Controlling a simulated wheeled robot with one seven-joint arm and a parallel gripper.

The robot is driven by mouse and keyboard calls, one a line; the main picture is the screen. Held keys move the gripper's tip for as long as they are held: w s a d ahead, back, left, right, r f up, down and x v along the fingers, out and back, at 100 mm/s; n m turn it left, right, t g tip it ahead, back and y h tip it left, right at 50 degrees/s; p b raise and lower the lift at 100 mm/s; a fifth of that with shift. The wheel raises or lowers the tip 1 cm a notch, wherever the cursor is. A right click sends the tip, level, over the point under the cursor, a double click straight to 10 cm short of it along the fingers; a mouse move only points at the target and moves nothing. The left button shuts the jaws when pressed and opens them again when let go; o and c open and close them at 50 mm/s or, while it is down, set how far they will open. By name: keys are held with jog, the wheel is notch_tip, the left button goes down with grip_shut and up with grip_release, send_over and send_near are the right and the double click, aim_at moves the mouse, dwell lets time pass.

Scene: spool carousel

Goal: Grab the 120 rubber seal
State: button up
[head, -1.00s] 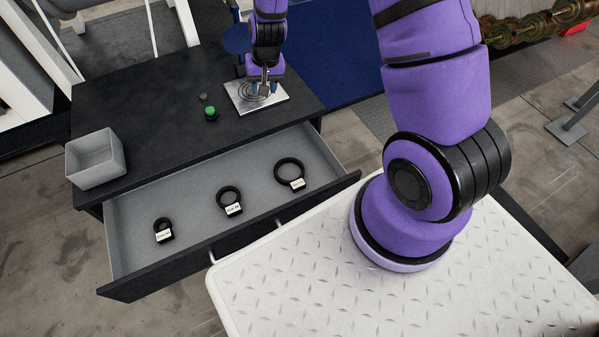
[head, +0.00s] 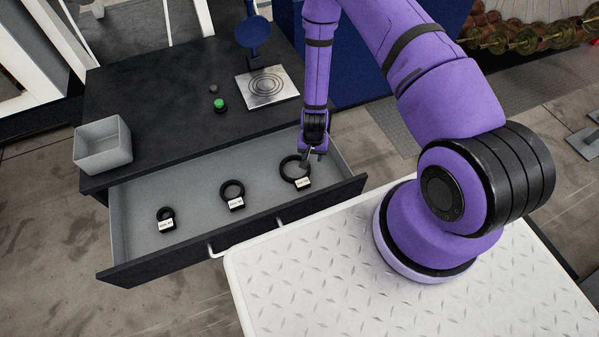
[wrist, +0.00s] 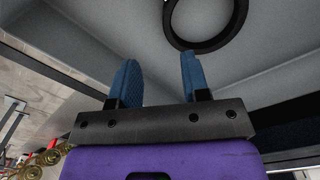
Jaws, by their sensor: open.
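Three black ring seals with white tags lie in the open grey drawer; the tag print is too small to read surely. The largest ring (head: 282,170), at the right, may be the 120 rubber seal. A middle-sized ring (head: 223,190) and a small ring (head: 161,214) lie to its left. My gripper (head: 310,155) is over the right part of the drawer, just behind and right of the largest ring. In the wrist view my gripper (wrist: 156,62) has its blue fingers apart with nothing between them. A black ring (wrist: 190,45) lies beyond the right finger, partly cut off.
The drawer front (head: 240,234) and side walls stand around the rings. On the dark cabinet top are a grey bin (head: 103,152), a green button (head: 220,105) and a metal plate with circles (head: 266,87). A blue disc (head: 253,32) stands behind the plate.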

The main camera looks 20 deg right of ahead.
send_over(309, 171)
jog(key=f, duration=0.4)
jog(key=shift+s+d+f, duration=0.2)
jog(key=shift+d, duration=0.15)
jog(key=shift+w+a+f, duration=0.15)
jog(key=shift+a+f, duration=0.05)
jog(key=shift+f, duration=1.25)
jog(key=shift+w+a+f, duration=0.1)
jog(key=shift+a+f, duration=0.05)
jog(key=shift+f, duration=1.25)
grip_shut()
